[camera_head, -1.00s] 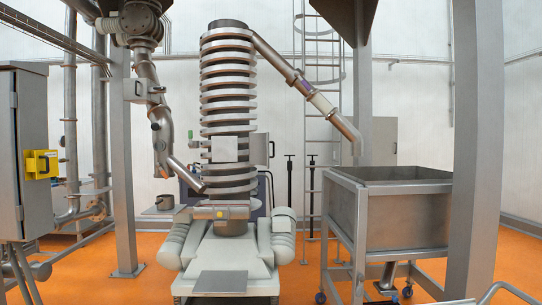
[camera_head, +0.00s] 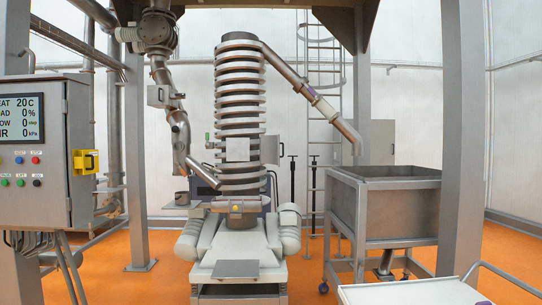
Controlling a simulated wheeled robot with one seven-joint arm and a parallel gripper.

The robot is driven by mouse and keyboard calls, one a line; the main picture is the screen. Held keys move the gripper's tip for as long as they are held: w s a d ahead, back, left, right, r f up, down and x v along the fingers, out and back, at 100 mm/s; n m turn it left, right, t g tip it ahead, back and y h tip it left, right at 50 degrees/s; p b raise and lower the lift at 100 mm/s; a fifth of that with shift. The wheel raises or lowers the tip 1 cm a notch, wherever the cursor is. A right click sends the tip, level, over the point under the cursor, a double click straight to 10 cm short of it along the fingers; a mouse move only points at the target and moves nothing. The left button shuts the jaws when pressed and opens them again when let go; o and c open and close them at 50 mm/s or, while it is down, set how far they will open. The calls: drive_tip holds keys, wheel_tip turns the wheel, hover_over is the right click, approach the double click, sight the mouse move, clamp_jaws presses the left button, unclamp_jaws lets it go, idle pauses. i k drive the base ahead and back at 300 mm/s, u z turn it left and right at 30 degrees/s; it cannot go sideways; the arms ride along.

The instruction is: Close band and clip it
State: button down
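My gripper does not show in the camera view. A tall spiral tower (camera_head: 240,120) of stacked metal turns stands in the middle on a pale base. A sloping metal pipe (camera_head: 327,108) runs from its top down to the right, with a small purple part (camera_head: 311,92) around or on it. A jointed pipe (camera_head: 179,135) comes down at the left towards the tower's lower part. I cannot tell which part is the band or its clip, or whether any band is open or closed; they are too small at this distance.
A control cabinet (camera_head: 40,150) with a screen and a yellow box (camera_head: 86,162) stands at the left. A metal bin (camera_head: 392,207) on a wheeled frame stands at the right. A white cart top (camera_head: 412,292) shows at lower right. Posts (camera_head: 461,120) flank the machine. Orange floor is open between.

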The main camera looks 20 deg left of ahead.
sight(269, 145)
drive_tip(key=u, duration=0.5)
drive_tip(key=i, duration=0.75)
drive_tip(key=u, duration=1.05)
drive_tip(key=i, duration=2.45)
drive_tip(key=z, duration=1.15)
drive_tip(key=i, duration=0.65)
drive_tip(key=z, duration=0.4)
